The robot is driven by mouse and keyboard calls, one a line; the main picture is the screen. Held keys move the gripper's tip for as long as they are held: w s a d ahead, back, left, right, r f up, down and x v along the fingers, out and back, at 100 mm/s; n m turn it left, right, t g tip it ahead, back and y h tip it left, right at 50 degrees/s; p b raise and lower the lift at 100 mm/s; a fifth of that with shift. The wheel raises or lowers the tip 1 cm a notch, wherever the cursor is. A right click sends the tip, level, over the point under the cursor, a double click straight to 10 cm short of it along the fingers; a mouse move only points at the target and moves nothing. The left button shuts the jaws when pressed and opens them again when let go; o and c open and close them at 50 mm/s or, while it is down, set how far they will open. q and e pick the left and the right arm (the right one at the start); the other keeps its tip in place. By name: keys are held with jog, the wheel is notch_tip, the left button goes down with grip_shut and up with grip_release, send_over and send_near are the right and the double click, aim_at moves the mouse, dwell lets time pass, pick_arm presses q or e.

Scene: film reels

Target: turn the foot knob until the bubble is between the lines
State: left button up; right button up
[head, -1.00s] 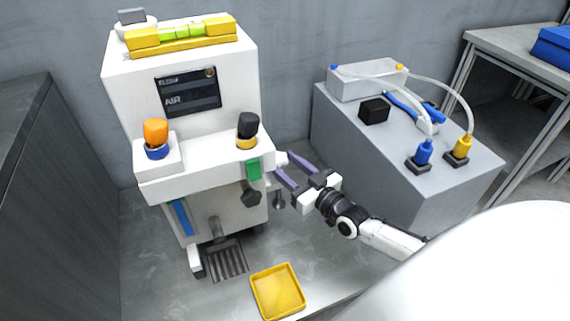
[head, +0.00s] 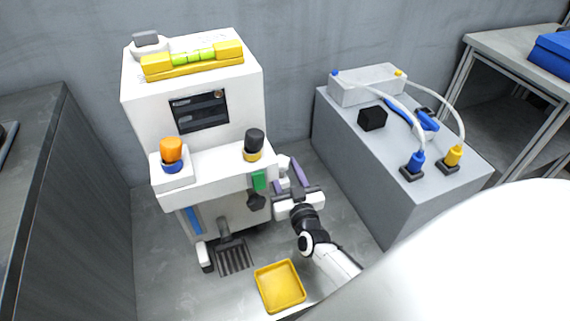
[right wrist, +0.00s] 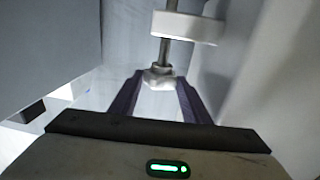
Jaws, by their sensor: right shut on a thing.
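The white machine (head: 190,110) carries a yellow spirit level (head: 150,68) with a green vial (head: 193,55) on top. Dark lines show on the vial, but the bubble's place between them is too small to tell. My right gripper (head: 288,170) is at the machine's right side, fingers pointing away from me. In the right wrist view, its purple fingers (right wrist: 158,78) are shut on the pale foot knob (right wrist: 158,73). The knob sits on a metal rod below a white bracket (right wrist: 187,28). In the head view the knob is hard to make out. My left gripper is not in view.
A grey block (head: 350,150) with blue and yellow plugs and hoses stands right of the gripper. A yellow tray (head: 280,287) lies in front of the machine. A dark counter (head: 60,180) stands at the left.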

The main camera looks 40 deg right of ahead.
jog(key=shift+d+r, duration=0.1)
jog(key=shift+d, duration=0.05)
jog(key=o, duration=1.1)
jog(key=shift+c, duration=0.2)
jog(key=p+v, duration=0.2)
jog(key=v, duration=0.8)
jog(key=shift+a, duration=0.2)
jog(key=shift+s, duration=0.15)
